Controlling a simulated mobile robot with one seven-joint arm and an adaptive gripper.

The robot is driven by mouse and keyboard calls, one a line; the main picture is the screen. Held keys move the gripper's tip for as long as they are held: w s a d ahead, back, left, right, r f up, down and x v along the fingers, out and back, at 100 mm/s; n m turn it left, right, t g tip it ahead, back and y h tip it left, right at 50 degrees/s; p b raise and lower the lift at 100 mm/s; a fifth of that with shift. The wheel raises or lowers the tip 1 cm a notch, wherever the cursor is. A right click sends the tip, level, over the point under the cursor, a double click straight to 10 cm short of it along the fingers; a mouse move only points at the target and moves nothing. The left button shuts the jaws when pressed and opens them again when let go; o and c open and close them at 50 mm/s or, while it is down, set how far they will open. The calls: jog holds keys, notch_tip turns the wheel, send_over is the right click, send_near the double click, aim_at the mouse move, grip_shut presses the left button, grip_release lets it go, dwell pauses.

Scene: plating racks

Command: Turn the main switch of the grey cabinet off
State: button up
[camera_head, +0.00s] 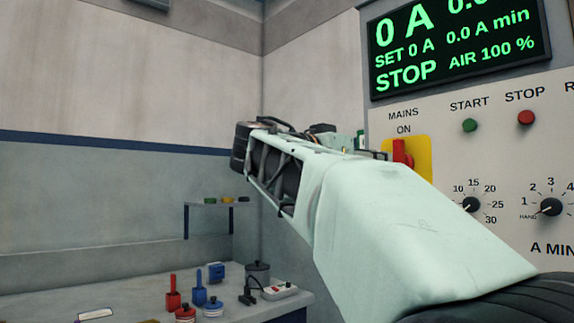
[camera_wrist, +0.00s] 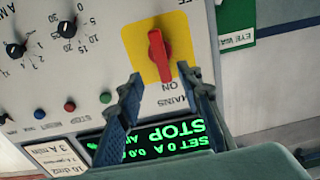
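The grey cabinet (camera_head: 495,150) stands at the right in the head view. Its main switch is a red handle (camera_head: 400,152) on a yellow plate (camera_head: 424,160), partly hidden by my arm. The label "MAINS ON" is above it. In the wrist view, which is upside down, the red handle (camera_wrist: 158,55) stands upright along the line between the ON and OFF labels. My gripper (camera_wrist: 159,75) is open and empty, with one fingertip to each side of the handle's near end. I cannot tell whether either finger touches it.
The cabinet's lit display (camera_head: 455,42) reads 0 A and STOP. A green start button (camera_head: 470,125), a red stop button (camera_head: 526,118) and dials (camera_head: 551,207) are right of the switch. A bench (camera_head: 130,305) with red and blue items stands at lower left.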

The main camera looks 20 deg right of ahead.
aim_at(401, 161)
jog(key=p+x, duration=0.4)
jog(key=x, duration=0.6)
jog(key=shift+d, duration=0.2)
jog(key=shift+w, duration=0.1)
grip_shut()
